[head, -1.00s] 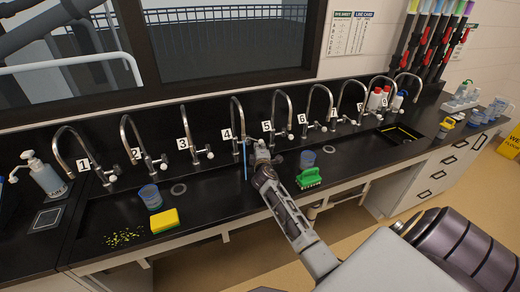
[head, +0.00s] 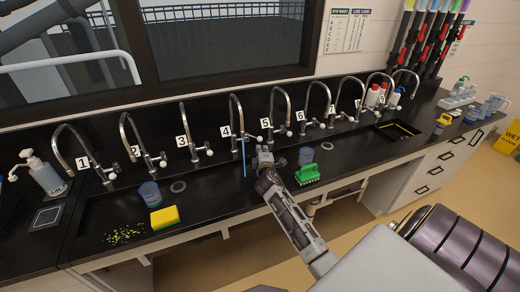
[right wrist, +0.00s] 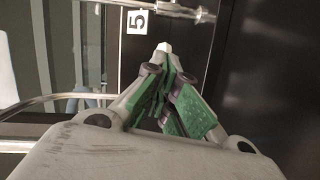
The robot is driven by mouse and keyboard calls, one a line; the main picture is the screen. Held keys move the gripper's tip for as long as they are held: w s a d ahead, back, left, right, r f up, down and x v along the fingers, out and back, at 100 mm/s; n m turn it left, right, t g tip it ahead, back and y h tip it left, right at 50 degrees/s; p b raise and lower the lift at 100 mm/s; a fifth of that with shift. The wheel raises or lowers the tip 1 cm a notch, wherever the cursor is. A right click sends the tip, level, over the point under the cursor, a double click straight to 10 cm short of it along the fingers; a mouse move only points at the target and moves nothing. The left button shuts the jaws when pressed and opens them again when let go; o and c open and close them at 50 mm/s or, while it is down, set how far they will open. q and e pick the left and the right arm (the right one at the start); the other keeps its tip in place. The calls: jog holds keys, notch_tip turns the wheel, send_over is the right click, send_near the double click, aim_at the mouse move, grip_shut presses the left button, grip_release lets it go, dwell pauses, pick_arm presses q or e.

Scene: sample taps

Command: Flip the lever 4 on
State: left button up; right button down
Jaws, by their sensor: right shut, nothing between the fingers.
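Tap 4 (head: 233,104) is a chrome gooseneck with its label 4 (head: 226,131) on the black backsplash. A thin blue vertical streak (head: 244,162), which looks like running water, shows below it. My right gripper (head: 262,151) is shut and empty, just right of this streak and below label 5 (head: 265,123). In the right wrist view, the closed green-padded fingers (right wrist: 164,50) point at the backsplash, close to label 5 (right wrist: 137,22). My left gripper is not in view.
A yellow sponge (head: 164,217) and another blue cup (head: 150,194) are at the left. Neighbouring tap 5 (head: 273,100) rises close behind the gripper. A metal pipe crosses the top of the wrist view.

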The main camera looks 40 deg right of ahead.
jog(key=shift+s+a+r+b, duration=0.1)
jog(key=shift+s+a, duration=0.05)
jog(key=shift+s, duration=0.75)
jog(key=shift+s+a+r+b, duration=0.1)
jog(key=shift+s+a+r, duration=0.05)
jog(key=shift+s, duration=0.8)
jog(key=shift+s+a+r+b, duration=0.1)
jog(key=shift+s+a, duration=0.05)
jog(key=shift+s, duration=0.75)
